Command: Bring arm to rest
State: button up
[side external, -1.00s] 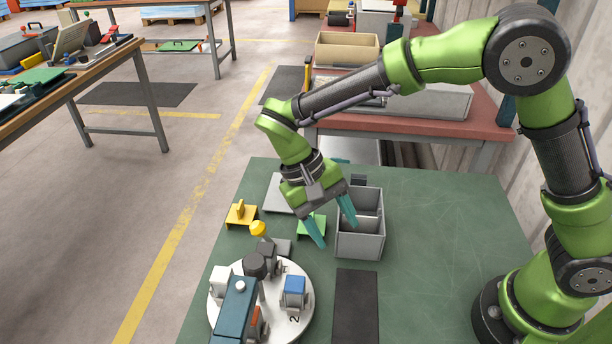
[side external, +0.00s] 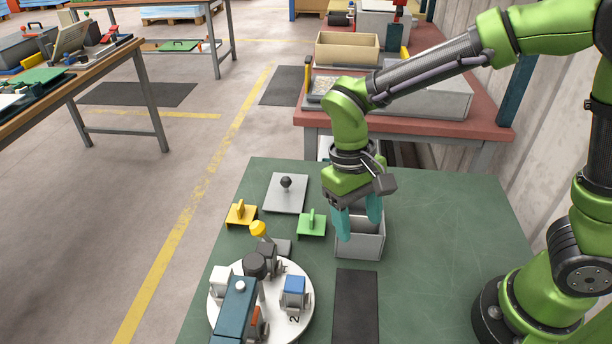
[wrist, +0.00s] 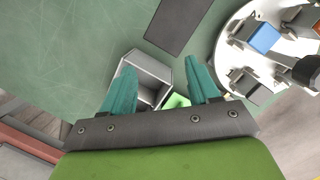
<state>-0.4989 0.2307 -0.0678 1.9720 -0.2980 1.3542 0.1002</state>
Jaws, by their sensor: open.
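My gripper (side external: 358,226) hangs from my green arm over the grey two-part bin (side external: 362,246) on the green table. Its teal fingers are apart with nothing between them. In the wrist view my gripper (wrist: 160,82) also shows spread fingers, with the grey bin (wrist: 150,68) below and between them. The fingers and wrist hide part of the bin in the side view, and I cannot tell its contents.
Left of the bin are a green bracket (side external: 312,226), a yellow bracket (side external: 240,215) and a grey plate with a black knob (side external: 287,196). A round turntable (side external: 285,325) with a panel bender stands at the front. A dark mat (side external: 355,305) lies clear. A red bench (side external: 415,122) stands behind.

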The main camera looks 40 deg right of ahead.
jog(key=s+d+r+m+t+y, duration=0.2)
jog(key=s+d+r+t, duration=0.3)
jog(key=d+r+t, duration=0.4)
notch_tip(320, 180, up, 3)
jog(key=d+m, duration=0.1)
jog(key=d, duration=0.1)
jog(key=shift+d+t, duration=0.3)
